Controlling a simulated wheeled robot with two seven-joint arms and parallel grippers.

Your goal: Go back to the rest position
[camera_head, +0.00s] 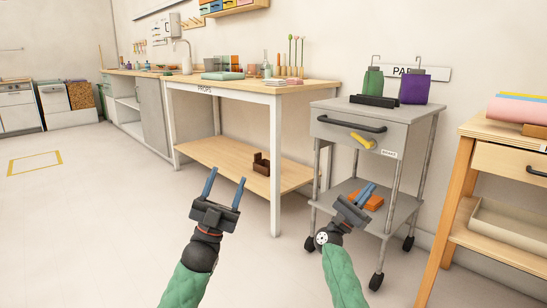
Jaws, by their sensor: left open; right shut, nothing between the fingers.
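My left gripper (223,190) is at the lower middle of the head view. Its two blue fingers are spread apart with nothing between them, over the floor in front of the wooden table. My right gripper (367,192) is further right, in front of the grey wheeled cart. Its blue fingers are together and hold nothing. Behind it, an orange object (374,203) lies on the cart's lower shelf, partly hidden by the gripper. Both arms have green sleeves and reach up from the bottom edge.
The grey cart (340,130) has a drawer with a black handle and a yellow object; green and purple items stand on top. A wooden table (290,92) with a lower shelf holding a brown box (261,164) stands left. A wooden unit (458,190) is right. Floor at left is clear.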

